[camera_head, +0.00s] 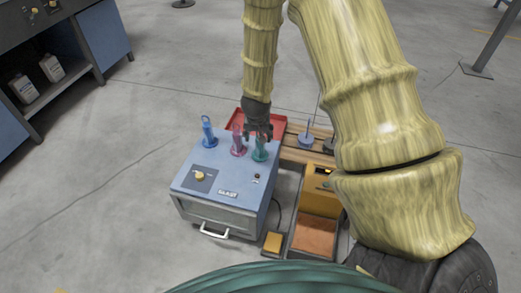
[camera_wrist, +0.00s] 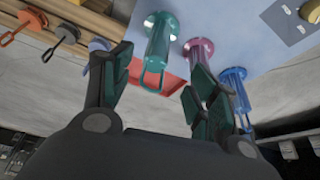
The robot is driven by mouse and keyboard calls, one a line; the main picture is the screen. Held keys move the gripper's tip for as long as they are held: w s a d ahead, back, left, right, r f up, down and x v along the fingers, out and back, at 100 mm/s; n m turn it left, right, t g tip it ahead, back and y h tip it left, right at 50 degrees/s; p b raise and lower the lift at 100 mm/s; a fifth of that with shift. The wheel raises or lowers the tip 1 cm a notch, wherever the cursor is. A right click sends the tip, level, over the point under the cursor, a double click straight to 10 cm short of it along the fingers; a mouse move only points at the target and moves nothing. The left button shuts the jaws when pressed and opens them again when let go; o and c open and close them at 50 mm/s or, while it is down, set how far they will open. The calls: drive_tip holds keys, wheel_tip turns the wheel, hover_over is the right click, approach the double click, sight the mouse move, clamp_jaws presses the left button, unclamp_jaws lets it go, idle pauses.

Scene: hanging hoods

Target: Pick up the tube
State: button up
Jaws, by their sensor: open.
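Three hooked tubes stand on top of a blue box with a dial (camera_head: 225,185): a blue one (camera_head: 208,131) at the left, a pink one (camera_head: 237,143) in the middle and a teal one (camera_head: 259,152) at the right. My gripper (camera_head: 258,136) is open and empty, just above and behind the teal tube. In the wrist view, the teal tube (camera_wrist: 158,42) lies ahead, between the lines of my fingers (camera_wrist: 156,75). The pink tube (camera_wrist: 200,50) is close beside the right finger, and the blue tube (camera_wrist: 236,88) is farther right. I cannot tell whether any finger touches a tube.
A red tray (camera_head: 270,122) lies behind the box. A wooden rack (camera_head: 300,154) with a blue-grey hooked piece (camera_head: 306,139) stands to the right. A yellow unit (camera_head: 321,196) is beside the box. A blue bench (camera_head: 103,40) is at the far left; open floor lies between.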

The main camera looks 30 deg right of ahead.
drive_tip(key=b, duration=0.1)
hover_over(259, 155)
wheel_tip(259, 155, down, 4)
drive_tip(key=shift+b+x, duration=1)
drive_tip(key=shift+x, duration=1.55)
drive_tip(key=shift+s+d, duration=0.1)
drive_tip(key=c, duration=1.3)
drive_tip(key=shift+o, duration=0.2)
drive_tip(key=shift+r, duration=0.1)
